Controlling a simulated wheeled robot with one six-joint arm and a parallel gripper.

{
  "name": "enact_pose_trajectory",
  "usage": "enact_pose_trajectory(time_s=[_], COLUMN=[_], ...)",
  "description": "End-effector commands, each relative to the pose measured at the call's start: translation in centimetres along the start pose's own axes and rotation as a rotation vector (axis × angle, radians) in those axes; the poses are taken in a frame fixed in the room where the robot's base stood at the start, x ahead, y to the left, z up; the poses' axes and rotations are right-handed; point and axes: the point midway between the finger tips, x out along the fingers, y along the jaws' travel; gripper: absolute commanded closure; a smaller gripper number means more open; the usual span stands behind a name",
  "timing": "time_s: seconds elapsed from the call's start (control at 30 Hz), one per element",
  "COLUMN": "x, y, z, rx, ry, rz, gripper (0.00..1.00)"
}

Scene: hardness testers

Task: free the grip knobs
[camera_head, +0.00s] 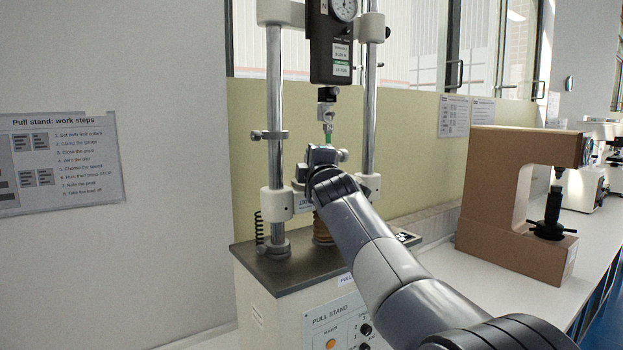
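The pull stand (275,266) has two steel columns. A dark force gauge with a round dial (331,50) hangs between them. The small black-and-grey upper grip (327,96) is below the gauge, with a thin green piece (328,136) beneath it. I cannot make out separate knobs on this grip. My gripper (322,155) is in front of the space between the columns, just below the green piece. My wrist covers most of it, and its fingers do not show clearly. Anything of a lower grip is hidden behind my gripper and arm.
A clamp collar (270,135) sits on the left column, and a pale crosshead (276,204) is lower down. A coiled spring (259,228) stands at the left. A brown C-frame tester (506,190) is on the bench to the right. A steps sheet (62,160) hangs on the left wall.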

Motion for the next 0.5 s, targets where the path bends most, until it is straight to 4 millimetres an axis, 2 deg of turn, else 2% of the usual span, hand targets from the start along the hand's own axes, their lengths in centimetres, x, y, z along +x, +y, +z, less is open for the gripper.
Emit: enact_pose_trajectory(time_s=[0.03,0.5], x=[-0.08,-0.09], y=[-0.48,0.02], z=[0.02,-0.01], rx=[0.003,0.016], ry=[0.001,0.001], rz=[0.013,0.038], gripper=[0.95,0.95])
